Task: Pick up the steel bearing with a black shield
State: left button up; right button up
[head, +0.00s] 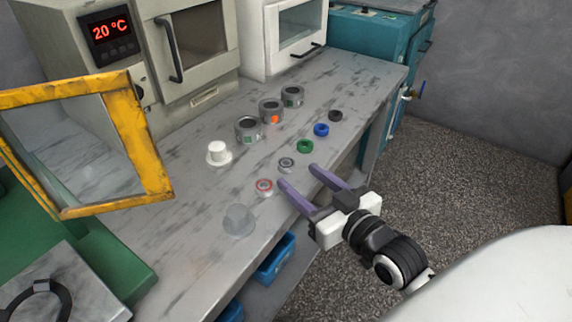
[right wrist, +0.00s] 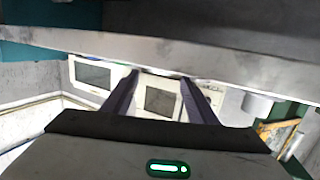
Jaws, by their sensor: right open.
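The grey steel bearing with a dark centre (head: 286,164) lies flat on the bench near its front edge; its shield colour is hard to make out at this size. A steel bearing with a red ring (head: 264,188) lies nearer, to its lower left. My right gripper (head: 297,176) is open and empty, its two purple fingers pointing toward the bench edge, just to the lower right of the grey bearing. In the right wrist view its fingers (right wrist: 160,77) are apart with nothing between them, and no bearing shows there. My left gripper is not in view.
Green (head: 305,146), blue (head: 321,130) and black (head: 335,116) rings line the bench (head: 185,215). Behind stand steel housings (head: 248,129) and a white flanged part (head: 218,153). A translucent cup (head: 238,220) stands nearer. A yellow-framed panel (head: 150,150) is at left.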

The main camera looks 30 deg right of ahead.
aim_at(290, 167)
jog(key=w, duration=0.3)
jog(key=shift+w+d+f, duration=0.25)
jog(key=shift+w+d, duration=0.05)
jog(key=shift+w, duration=0.1)
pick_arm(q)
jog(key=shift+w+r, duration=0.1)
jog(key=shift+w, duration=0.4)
pick_arm(e)
jog(key=shift+w, duration=0.45)
